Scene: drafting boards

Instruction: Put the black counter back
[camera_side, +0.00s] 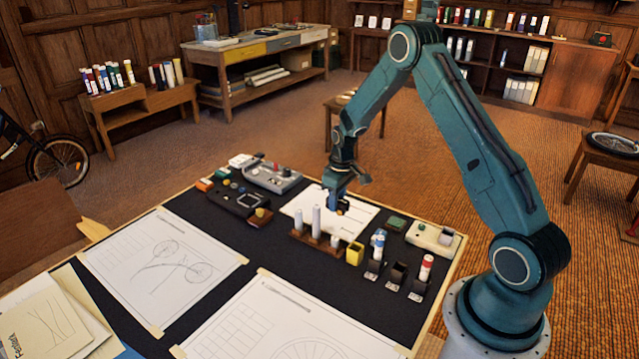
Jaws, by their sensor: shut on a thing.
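My gripper (338,208) points down over the white sheet (364,216) on the dark board, behind a brown block with white pegs. It is shut on a small dark piece (344,205), which looks like the black counter. The piece is tiny here, and the fingers partly hide it. I cannot tell for sure whether it touches the sheet or hangs just above it. No other piece is clearly recognisable as the black counter.
The brown block (326,246) bears white pegs of different heights. A yellow cup (354,254), small black stands (397,276), one with a red-and-white cylinder (426,267), and a pale device (434,237) are to the right. Drawings (160,262) lie in front. Grey devices (271,177) sit behind left.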

